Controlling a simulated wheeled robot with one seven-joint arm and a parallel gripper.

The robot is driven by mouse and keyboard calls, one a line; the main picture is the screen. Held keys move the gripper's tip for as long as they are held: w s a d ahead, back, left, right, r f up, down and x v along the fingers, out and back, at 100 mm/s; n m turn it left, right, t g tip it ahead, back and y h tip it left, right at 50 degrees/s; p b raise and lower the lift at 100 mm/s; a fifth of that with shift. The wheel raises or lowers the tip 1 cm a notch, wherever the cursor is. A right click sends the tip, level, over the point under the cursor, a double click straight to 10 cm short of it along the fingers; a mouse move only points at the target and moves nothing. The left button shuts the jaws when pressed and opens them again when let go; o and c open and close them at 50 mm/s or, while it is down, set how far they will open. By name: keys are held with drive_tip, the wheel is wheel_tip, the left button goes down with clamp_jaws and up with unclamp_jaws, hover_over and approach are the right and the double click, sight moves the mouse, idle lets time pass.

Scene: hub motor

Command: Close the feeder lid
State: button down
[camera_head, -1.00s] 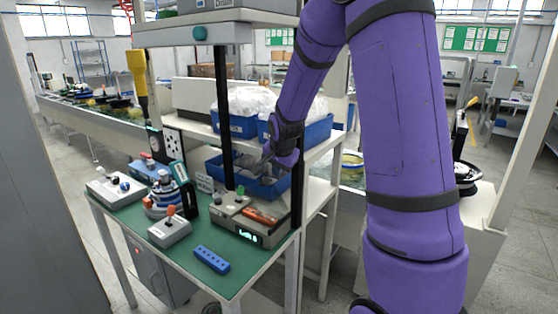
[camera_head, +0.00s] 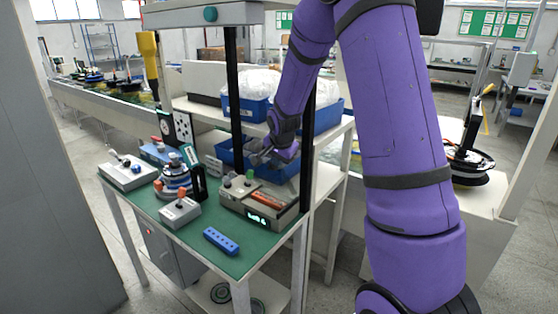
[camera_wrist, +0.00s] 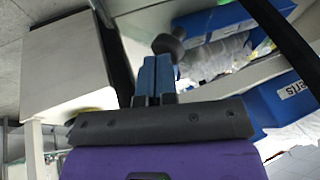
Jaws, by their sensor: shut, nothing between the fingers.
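The feeder seems to be the grey box (camera_head: 272,217) with a lit display at the right end of the green bench. My gripper (camera_head: 258,156) is above and behind this box, in front of the blue bin under the shelf. In the wrist view its blue fingertips (camera_wrist: 154,68) are together with nothing between them. A dark round knob (camera_wrist: 168,44) shows just beyond the tips; I cannot tell whether they touch.
Black posts (camera_head: 236,90) rise near my forearm. A shelf with blue bins (camera_head: 247,109) is behind the gripper. A joystick box (camera_head: 180,212), a blue strip (camera_head: 221,241) and a white control box (camera_head: 127,172) stand on the green bench (camera_head: 190,240).

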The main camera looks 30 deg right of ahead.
sight(270, 160)
drive_tip(key=shift+w+a+f, duration=0.2)
drive_tip(key=shift+w, duration=0.3)
drive_tip(key=shift+w+a+f, duration=0.15)
drive_tip(key=shift+w+f, duration=0.1)
drive_tip(key=shift+w, duration=0.3)
drive_tip(key=shift+w+a+f, duration=0.2)
drive_tip(key=shift+w, duration=0.3)
drive_tip(key=w+f+g, duration=0.2)
drive_tip(key=w+a+f+g+h, duration=0.1)
drive_tip(key=w+f, duration=0.1)
drive_tip(key=w+a+f+n+g+h, duration=0.1)
drive_tip(key=w+f+g, duration=0.1)
drive_tip(key=shift+w+a+f+g, duration=0.2)
drive_tip(key=shift+w+f+g, duration=0.1)
drive_tip(key=shift+f, duration=0.1)
drive_tip(key=shift+w+a+f, duration=0.1)
drive_tip(key=shift+w+f, duration=0.1)
drive_tip(key=shift+f, duration=0.3)
drive_tip(key=shift+w+a+f, duration=0.1)
drive_tip(key=shift+w+f, duration=0.1)
drive_tip(key=shift+f, duration=0.25)
drive_tip(key=shift+d+r, duration=0.1)
